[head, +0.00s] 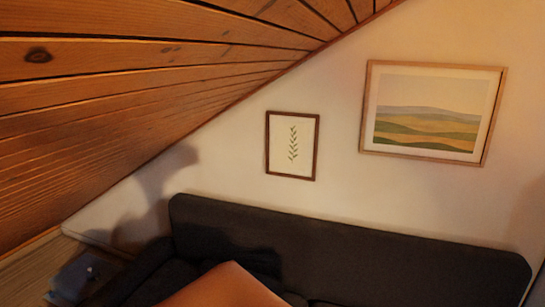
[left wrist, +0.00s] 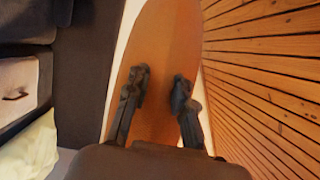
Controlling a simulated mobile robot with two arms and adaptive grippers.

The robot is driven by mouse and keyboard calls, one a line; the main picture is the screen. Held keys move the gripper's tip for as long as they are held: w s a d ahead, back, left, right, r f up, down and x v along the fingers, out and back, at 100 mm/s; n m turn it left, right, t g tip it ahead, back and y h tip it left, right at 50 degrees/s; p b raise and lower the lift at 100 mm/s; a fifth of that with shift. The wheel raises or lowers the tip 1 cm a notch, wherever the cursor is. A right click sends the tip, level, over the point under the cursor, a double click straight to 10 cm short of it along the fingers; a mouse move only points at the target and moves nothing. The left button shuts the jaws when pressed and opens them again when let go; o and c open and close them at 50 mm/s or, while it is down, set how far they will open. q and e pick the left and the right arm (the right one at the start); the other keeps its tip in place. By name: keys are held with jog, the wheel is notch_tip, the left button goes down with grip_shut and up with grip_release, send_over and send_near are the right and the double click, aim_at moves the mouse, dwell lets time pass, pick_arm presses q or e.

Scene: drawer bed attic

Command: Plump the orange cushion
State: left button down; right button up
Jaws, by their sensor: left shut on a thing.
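The orange cushion (head: 222,288) shows at the bottom edge of the head view, in front of the dark sofa; only its upper part is in frame. In the left wrist view the cushion (left wrist: 160,35) fills the middle, up to the top edge. My left gripper (left wrist: 158,87) is shut on the cushion, with its two dark fingers apart and orange fabric between them. In the head view my left gripper is not visible. My right gripper is in neither view.
The dark sofa (head: 350,248) stands along the white wall. The wooden ceiling (head: 130,95) slopes down on the left. Two framed pictures hang on the wall, a small one (head: 292,145) and a larger one (head: 432,112). A pale yellow-green cloth-like thing (left wrist: 30,150) lies at lower left in the wrist view.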

pick_arm(q)
notch_tip(320, 180, down, 11)
jog(key=b, duration=1.1)
notch_tip(320, 180, up, 11)
jog(key=p, duration=1)
jog(key=shift+r, duration=0.1)
notch_tip(320, 180, down, 12)
jog(key=b, duration=1.1)
notch_tip(320, 180, up, 12)
jog(key=p, duration=1.1)
notch_tip(320, 180, down, 12)
jog(key=b, duration=1.1)
notch_tip(320, 180, up, 12)
jog(key=p, duration=1.1)
notch_tip(320, 180, down, 11)
jog(key=b, duration=1)
